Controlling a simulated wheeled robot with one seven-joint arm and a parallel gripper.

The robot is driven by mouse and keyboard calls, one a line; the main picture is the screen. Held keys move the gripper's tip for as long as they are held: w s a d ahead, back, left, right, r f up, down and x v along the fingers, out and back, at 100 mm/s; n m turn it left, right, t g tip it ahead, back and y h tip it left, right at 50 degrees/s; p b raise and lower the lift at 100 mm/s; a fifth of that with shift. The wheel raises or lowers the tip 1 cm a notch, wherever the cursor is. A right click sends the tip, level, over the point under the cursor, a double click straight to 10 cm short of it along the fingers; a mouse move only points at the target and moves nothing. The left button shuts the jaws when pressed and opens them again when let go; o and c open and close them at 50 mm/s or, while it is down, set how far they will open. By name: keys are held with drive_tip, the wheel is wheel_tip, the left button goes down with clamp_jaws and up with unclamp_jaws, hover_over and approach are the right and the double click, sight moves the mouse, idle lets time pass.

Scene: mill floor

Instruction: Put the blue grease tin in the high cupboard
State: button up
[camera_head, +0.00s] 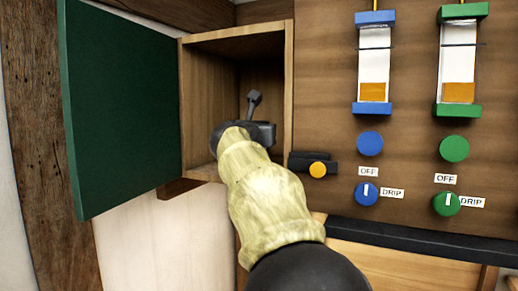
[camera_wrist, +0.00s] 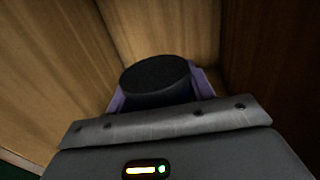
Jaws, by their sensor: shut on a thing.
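The high cupboard (camera_head: 288,75) is a wooden box on the wall, with its green door (camera_head: 120,110) swung open to the left. My gripper (camera_head: 262,132) reaches into its opening, low and towards the right side. In the wrist view my gripper (camera_wrist: 160,98) is shut on a dark round tin (camera_wrist: 155,72), with a purplish finger on each side. Only its dark top and part of its side show, so its blue colour is not clear. Wooden cupboard walls (camera_wrist: 45,65) surround it. The tin is hidden in the head view. I cannot tell whether it touches the cupboard floor.
Right of the cupboard, a black fitting with an orange button (camera_head: 318,170) juts from the panel. Blue (camera_head: 374,65) and green (camera_head: 460,65) drip oilers with knobs hang further right. A dark ledge (camera_head: 420,240) runs below. Free room shows in the cupboard's upper part.

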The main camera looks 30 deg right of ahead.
drive_tip(key=shift+f+b, duration=0.6)
drive_tip(key=shift+f, duration=1.25)
drive_tip(key=shift+f, duration=0.2)
drive_tip(key=o, duration=1.2)
drive_tip(key=shift+c, duration=0.2)
drive_tip(key=shift+r, duration=0.25)
drive_tip(key=shift+s+a+f+b, duration=0.15)
drive_tip(key=shift+a+f+b, duration=0.05)
drive_tip(key=shift+b, duration=0.1)
drive_tip(key=b+v, duration=0.5)
drive_tip(key=v, duration=0.6)
drive_tip(key=shift+s+r, duration=0.15)
drive_tip(key=shift+s, duration=0.1)
